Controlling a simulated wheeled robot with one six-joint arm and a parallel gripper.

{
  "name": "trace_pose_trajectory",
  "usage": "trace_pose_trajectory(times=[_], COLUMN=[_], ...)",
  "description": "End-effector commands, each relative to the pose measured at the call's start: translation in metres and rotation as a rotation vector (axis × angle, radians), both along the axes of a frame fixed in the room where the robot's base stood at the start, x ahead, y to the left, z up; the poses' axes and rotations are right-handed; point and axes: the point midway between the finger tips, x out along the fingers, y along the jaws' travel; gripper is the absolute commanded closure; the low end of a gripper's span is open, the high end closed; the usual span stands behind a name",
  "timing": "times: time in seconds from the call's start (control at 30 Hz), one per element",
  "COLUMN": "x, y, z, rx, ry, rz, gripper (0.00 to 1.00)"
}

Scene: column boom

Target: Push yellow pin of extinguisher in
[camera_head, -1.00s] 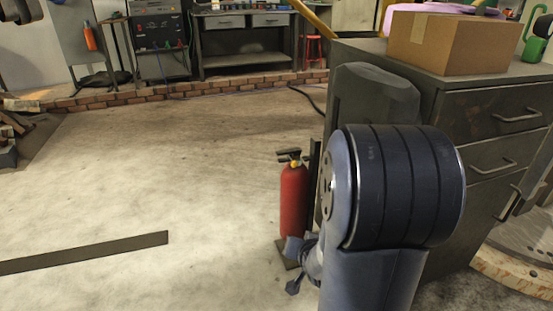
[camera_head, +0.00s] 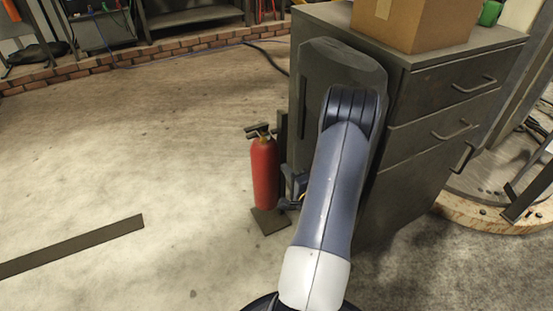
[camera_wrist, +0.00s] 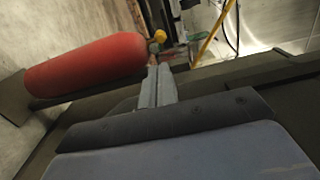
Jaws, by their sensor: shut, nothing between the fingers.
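The red fire extinguisher (camera_head: 265,175) stands upright on a dark base plate beside the cabinet, with a black handle on top. A small yellow part, seemingly the pin (camera_wrist: 159,36), shows at its head in the wrist view, and a faint yellow spot shows at the head in the head view. My gripper (camera_head: 287,203) is low at the right side of the extinguisher, partly hidden by my arm. In the wrist view my gripper (camera_wrist: 162,72) is shut and empty, its fingers pointing toward the extinguisher's head. A small gap seems to separate the fingertips from the yellow part.
A dark metal cabinet (camera_head: 425,140) with drawers stands close on the right, with a cardboard box (camera_head: 410,22) on top. A flat dark strip (camera_head: 70,245) lies on the floor at left. The concrete floor left of the extinguisher is open.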

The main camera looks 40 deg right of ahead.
Motion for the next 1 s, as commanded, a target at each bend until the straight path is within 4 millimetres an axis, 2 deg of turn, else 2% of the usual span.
trace_pose_trajectory(times=[0.3, 0.5, 0.7, 1.0], x=[0.065, 0.101, 0.121, 0.125], y=[-0.013, -0.022, -0.028, -0.029], z=[-0.001, -0.002, -0.001, 0.001], rx=[-0.006, -0.005, -0.004, -0.003], ry=[-0.003, -0.001, 0.001, 0.001], rz=[0.006, 0.004, 0.001, 0.0], gripper=[1.0, 1.0, 1.0, 1.0])
